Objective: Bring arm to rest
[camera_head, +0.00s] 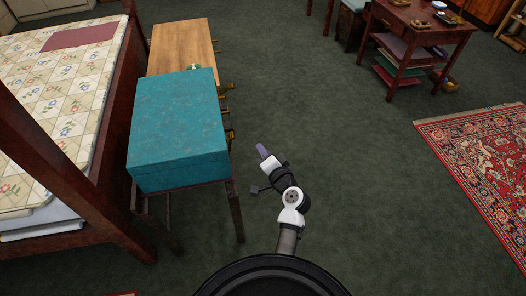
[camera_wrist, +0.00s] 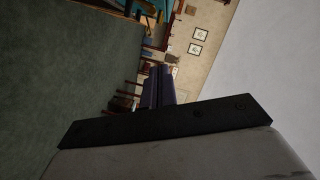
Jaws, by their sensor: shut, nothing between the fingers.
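My arm rises from my base at the bottom middle of the head view. My gripper (camera_head: 262,150) is at its far end, over the green carpet and just right of the teal box. The wrist view shows the gripper's dark fingers (camera_wrist: 158,86) together, with nothing held between them. The arm is bent, and the gripper appears apart from the furniture.
A teal box (camera_head: 178,130) stands on a wooden table (camera_head: 182,45) with dark legs, close on the left. A bed (camera_head: 60,100) is farther left. A red rug (camera_head: 485,155) and a side table (camera_head: 425,22) are right. Open carpet (camera_head: 345,150) lies between.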

